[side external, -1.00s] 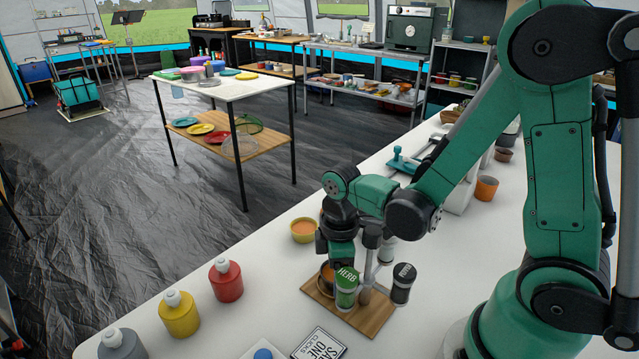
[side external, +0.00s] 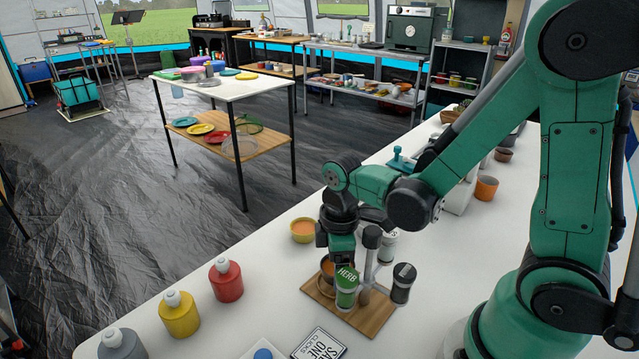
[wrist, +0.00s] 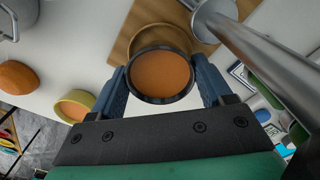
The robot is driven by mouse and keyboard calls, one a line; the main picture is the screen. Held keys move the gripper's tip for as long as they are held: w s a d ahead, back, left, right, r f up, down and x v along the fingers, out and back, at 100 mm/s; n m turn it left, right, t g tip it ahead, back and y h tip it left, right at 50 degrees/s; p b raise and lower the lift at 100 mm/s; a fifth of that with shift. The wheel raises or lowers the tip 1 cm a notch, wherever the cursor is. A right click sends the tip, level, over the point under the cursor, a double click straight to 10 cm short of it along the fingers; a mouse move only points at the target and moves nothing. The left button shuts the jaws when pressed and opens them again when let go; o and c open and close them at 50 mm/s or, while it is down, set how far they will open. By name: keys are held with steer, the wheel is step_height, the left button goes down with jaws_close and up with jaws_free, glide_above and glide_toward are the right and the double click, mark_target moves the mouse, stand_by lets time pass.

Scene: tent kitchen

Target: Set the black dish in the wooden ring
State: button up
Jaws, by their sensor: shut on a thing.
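The black dish (wrist: 162,74) holds an orange filling and sits between the two blue fingers of my gripper (wrist: 164,88) in the wrist view. The fingers press its sides. The wooden ring (wrist: 158,34) shows only as an arc past the dish's far edge; the dish hides the rest. In the side view my gripper (side external: 340,248) points down over the left part of a wooden board (side external: 374,318), where the ring (side external: 322,286) is partly hidden. I cannot tell how high the dish is over the ring.
A yellow bowl (side external: 303,230) is behind left.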

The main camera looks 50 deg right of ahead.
steer(key=shift+f, duration=0.85)
stand_by(0.6)
steer(key=shift+r, duration=0.8)
steer(key=shift+f, duration=0.75)
stand_by(0.7)
steer(key=o, duration=0.6)
steer(key=shift+o, duration=0.2)
steer(key=shift+r, duration=5.5)
